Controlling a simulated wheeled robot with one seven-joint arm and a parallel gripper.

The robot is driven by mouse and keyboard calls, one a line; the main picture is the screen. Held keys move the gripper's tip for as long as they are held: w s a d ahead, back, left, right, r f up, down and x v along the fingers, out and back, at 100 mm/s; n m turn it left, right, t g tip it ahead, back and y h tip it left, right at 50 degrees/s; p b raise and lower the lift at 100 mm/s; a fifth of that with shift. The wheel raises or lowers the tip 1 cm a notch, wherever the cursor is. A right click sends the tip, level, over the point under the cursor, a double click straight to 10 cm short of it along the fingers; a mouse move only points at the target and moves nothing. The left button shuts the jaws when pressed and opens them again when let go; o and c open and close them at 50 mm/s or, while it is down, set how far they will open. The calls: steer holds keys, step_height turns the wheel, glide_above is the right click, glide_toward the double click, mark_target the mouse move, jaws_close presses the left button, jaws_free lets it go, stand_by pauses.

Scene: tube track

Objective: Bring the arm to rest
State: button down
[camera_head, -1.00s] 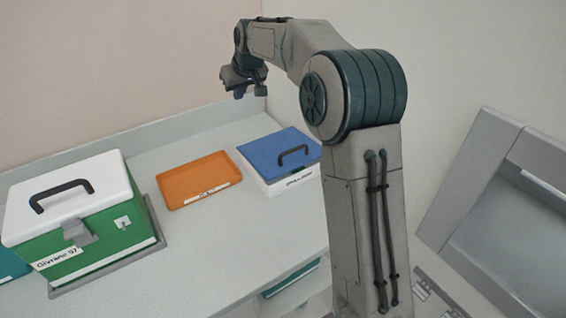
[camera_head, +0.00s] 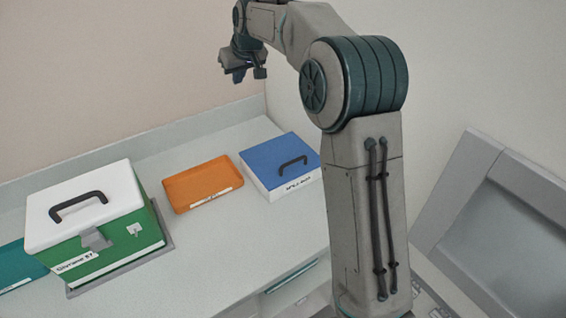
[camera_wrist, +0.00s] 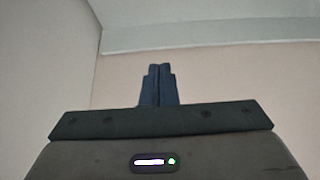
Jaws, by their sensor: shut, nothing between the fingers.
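My gripper (camera_head: 247,73) is raised high above the back of the counter in the head view, well clear of everything on it. In the wrist view its two dark fingers (camera_wrist: 158,84) are together with nothing between them. My arm is bent at the elbow and reaches over to the left.
On the counter (camera_head: 200,250) stand a green box with a white lid (camera_head: 110,235), an orange tray (camera_head: 202,184) and a white box with a blue lid (camera_head: 280,165). A teal item (camera_head: 22,268) shows at the left edge. A grey-framed screen (camera_head: 500,220) stands at right.

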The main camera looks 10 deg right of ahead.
stand_by(0.3)
steer(key=s+d+f+m+h, duration=0.1)
steer(key=s+d, duration=0.3)
steer(key=s, duration=1)
steer(key=s+d+f+m+g, duration=0.1)
steer(key=s+d+f+m, duration=0.1)
steer(key=s, duration=1.2)
steer(key=s+d+f+m+g+h, duration=0.1)
steer(key=s+d+f, duration=0.2)
steer(key=s, duration=1)
steer(key=d, duration=0.3)
steer(key=shift+s+d+f+m+h, duration=0.3)
steer(key=shift+s+d+f, duration=0.1)
